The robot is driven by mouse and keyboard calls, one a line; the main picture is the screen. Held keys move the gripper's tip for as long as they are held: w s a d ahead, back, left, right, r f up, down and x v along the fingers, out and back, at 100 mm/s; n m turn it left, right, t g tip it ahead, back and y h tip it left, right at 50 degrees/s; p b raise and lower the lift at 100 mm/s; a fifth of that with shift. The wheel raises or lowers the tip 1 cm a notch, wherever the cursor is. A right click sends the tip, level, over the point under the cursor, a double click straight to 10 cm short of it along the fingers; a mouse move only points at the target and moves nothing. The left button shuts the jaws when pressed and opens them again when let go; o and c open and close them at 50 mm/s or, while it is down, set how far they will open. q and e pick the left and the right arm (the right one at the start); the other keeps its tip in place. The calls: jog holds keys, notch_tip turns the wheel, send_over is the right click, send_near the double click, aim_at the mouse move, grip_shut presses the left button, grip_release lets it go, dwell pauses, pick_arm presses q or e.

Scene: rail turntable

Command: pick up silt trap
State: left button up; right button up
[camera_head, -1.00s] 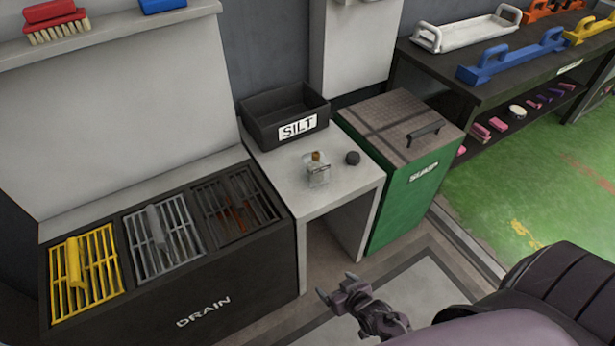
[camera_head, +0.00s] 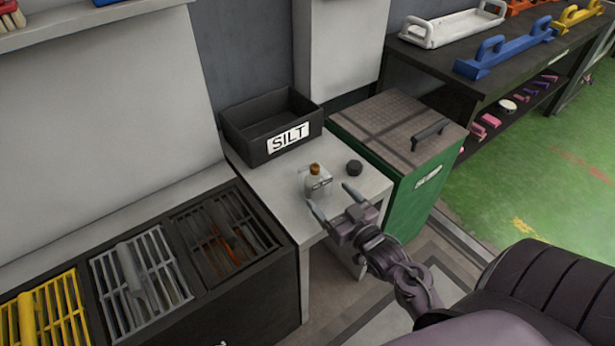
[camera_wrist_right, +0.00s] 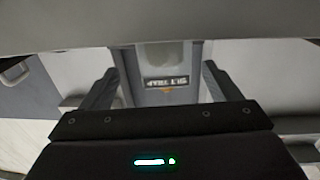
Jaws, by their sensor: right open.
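The silt trap (camera_head: 317,184) is a small clear bottle with a brown cap and a label. It stands upright on the light-grey table, in front of the black SILT bin (camera_head: 262,137). My right gripper (camera_head: 334,201) is open and empty at the table's front edge, its fingers pointing at the bottle from just in front of it. In the right wrist view the silt trap's label (camera_wrist_right: 166,82) shows between the two spread fingers of the right gripper (camera_wrist_right: 159,75). I cannot tell the exact gap to the bottle. My left gripper is out of view.
A dark round cap-like piece (camera_head: 354,168) lies on the table (camera_head: 270,184) to the right of the bottle. The green sump box (camera_head: 405,200) stands right of the table. The black drain unit (camera_head: 255,300) with yellow, grey and dark grates is on the left.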

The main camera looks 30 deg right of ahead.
aim_at(315, 181)
jog(key=w, duration=0.4)
jog(key=w+b, duration=0.1)
jog(key=w, duration=0.2)
jog(key=shift+a+f, duration=0.1)
jog(key=shift+a, duration=0.2)
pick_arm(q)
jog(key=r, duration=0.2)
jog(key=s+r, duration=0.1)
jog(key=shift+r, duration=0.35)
pick_arm(e)
jog(key=c, duration=1.2)
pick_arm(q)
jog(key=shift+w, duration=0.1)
pick_arm(e)
jog(key=shift+c, duration=0.4)
jog(key=shift+r, duration=0.2)
